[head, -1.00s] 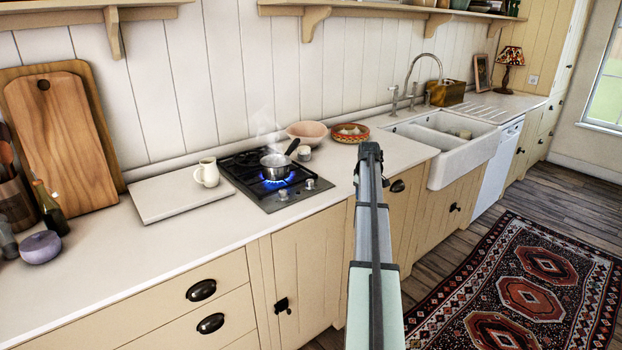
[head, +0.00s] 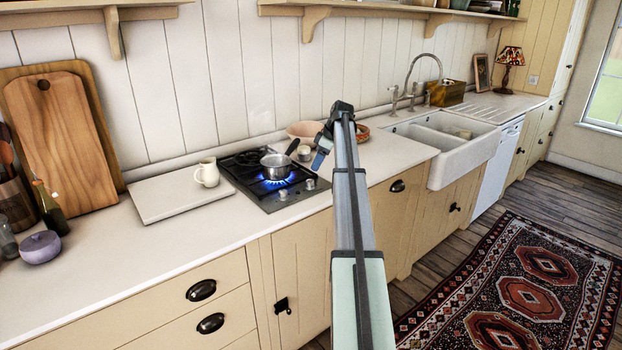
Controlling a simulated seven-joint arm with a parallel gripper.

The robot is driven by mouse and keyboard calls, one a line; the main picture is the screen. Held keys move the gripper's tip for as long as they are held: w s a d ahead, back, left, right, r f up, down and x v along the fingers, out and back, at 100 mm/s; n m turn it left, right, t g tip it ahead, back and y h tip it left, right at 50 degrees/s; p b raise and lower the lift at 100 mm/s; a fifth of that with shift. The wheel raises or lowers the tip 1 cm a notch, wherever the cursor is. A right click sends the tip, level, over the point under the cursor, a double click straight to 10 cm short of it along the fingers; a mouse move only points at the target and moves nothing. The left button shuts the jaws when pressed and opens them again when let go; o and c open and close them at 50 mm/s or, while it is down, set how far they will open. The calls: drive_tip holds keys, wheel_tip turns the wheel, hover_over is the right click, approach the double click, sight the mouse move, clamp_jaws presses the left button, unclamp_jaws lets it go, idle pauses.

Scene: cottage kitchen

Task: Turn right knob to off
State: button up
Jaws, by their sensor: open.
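The black hob (head: 252,171) is set in the white worktop, with a blue flame burning under a steel pan (head: 276,164). Two silver knobs sit on its front right part: the right knob (head: 310,184) and the left knob (head: 283,195). My gripper (head: 318,160) hangs from the end of my arm, just above and to the right of the right knob, apart from it in the picture. It is open and empty; its fingertips are small in this view. The exact gap to the knob is hard to tell.
A pinkish bowl (head: 303,130) and a small jar (head: 304,153) stand behind my gripper. A patterned dish (head: 362,134) is partly hidden by my arm. A cream jug (head: 207,172) stands on a white board (head: 165,198) left of the hob. The front worktop is clear.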

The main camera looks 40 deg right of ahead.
sight(309, 180)
drive_tip(key=x, duration=0.8)
drive_tip(key=shift+c, duration=0.4)
drive_tip(key=c, duration=1)
drive_tip(key=shift+o, duration=0.2)
